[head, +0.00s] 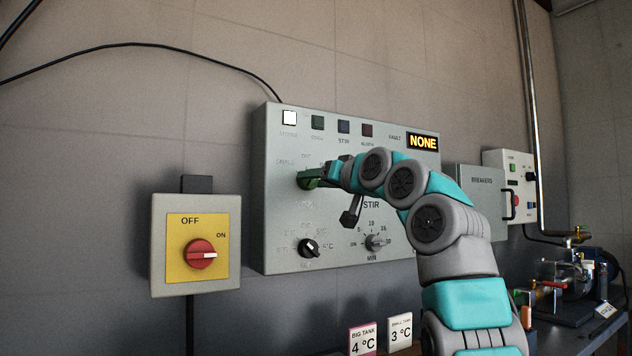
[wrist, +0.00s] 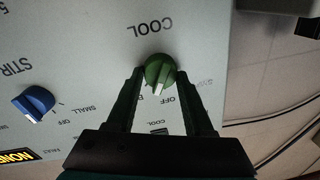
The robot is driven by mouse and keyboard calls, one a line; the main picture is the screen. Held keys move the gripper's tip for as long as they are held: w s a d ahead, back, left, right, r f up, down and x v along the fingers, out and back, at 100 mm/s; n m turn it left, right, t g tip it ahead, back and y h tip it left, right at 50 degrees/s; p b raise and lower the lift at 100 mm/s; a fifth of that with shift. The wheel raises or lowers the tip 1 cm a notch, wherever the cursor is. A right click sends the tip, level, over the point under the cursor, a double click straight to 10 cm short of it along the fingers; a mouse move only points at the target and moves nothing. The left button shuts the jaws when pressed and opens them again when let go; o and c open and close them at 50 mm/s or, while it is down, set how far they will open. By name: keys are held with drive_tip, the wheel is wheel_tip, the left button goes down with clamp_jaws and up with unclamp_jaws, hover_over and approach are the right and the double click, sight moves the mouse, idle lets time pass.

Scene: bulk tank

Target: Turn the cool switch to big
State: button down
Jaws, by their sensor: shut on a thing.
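The cool switch is a green knob (wrist: 160,70) with a white pointer, on the grey control panel (head: 278,225). My gripper (wrist: 160,76) is shut on it, one finger on each side. In the wrist view, which shows the panel upside down, the pointer faces roughly the OFF label, leaning slightly toward the partly hidden label on the picture's left. The SMALL side lies on the picture's right, behind a finger. In the head view my gripper (head: 318,178) reaches the panel's left part and covers most of the knob.
The blue stir knob (wrist: 36,103) sits beside the cool switch; my arm hides it in the head view. Below are a black knob (head: 308,248) and a grey timer knob (head: 376,243). A red main switch (head: 201,254) is left. The fault display (head: 423,142) reads NONE.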

drive_tip(key=shift+d+m, duration=0.1)
drive_tip(key=shift+m, duration=0.2)
drive_tip(key=shift+a, duration=0.2)
drive_tip(key=shift+d+m, duration=0.1)
drive_tip(key=shift+m, duration=0.2)
drive_tip(key=shift+f+m, duration=0.1)
drive_tip(key=shift+m, duration=1.4)
idle(0.4)
drive_tip(key=shift+c, duration=1.4)
unclamp_jaws()
